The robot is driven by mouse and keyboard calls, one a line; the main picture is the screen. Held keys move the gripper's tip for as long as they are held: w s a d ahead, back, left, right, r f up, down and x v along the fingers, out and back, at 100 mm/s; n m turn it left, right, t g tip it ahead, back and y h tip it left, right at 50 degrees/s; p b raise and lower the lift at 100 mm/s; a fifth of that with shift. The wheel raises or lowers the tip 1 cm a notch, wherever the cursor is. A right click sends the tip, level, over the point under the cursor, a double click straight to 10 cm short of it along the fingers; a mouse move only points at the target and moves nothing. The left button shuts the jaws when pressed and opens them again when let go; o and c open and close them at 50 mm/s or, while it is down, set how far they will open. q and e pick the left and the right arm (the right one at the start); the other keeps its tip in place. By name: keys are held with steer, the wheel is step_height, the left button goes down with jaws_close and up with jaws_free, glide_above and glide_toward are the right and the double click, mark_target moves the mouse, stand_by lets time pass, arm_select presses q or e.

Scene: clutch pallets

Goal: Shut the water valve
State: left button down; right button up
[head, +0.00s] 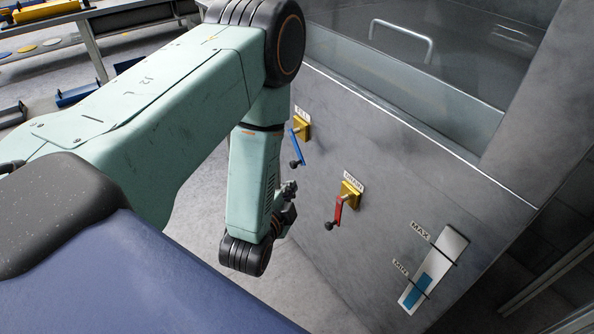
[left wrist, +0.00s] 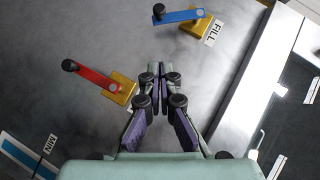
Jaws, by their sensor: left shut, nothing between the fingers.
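Two valves sit on the grey tank's side. The valve labelled FILL has a blue lever (head: 298,148) with a black knob, on a yellow block (head: 303,126). The other valve has a red lever (head: 338,212) on a yellow block (head: 350,193); its label looks like DRAIN. My left gripper (head: 289,190) is shut and empty, below the blue lever and left of the red one. In the left wrist view, its fingertips (left wrist: 168,76) point between the blue lever (left wrist: 182,16) and the red lever (left wrist: 97,79), touching neither. My right gripper is not in view.
The tank wall (head: 400,185) carries a level gauge (head: 436,268) marked MAX and MIN, with blue near MIN. A metal handle (head: 401,38) is on top of the tank. A workbench (head: 90,30) with parts stands at the back left. Open floor lies left of the tank.

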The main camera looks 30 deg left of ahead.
arm_select(q)
steer(key=b, duration=0.3)
glide_toward(296, 166)
steer(key=w+d, duration=0.2)
steer(key=w, duration=0.2)
steer(key=a, duration=0.1)
steer(key=w+a+f+b, duration=0.1)
steer(key=w+a, duration=0.1)
steer(key=shift+w+f, duration=0.1)
steer(key=shift+f, duration=0.15)
steer(key=shift+w+a+f+m+t+y+b, duration=0.1)
steer(key=shift+a+f+m+t+y+b, duration=0.2)
steer(key=shift+f+m+b, duration=0.15)
steer(key=a+f+m+t+b, duration=0.1)
steer(key=w+a+f+m+t+y, duration=0.1)
steer(key=a+f+m+t+b, duration=0.1)
steer(key=a, duration=0.1)
steer(key=shift+w+f+m+y+b, duration=0.3)
steer(key=shift+w+m, duration=0.05)
steer(key=shift+f, duration=0.1)
stand_by(0.8)
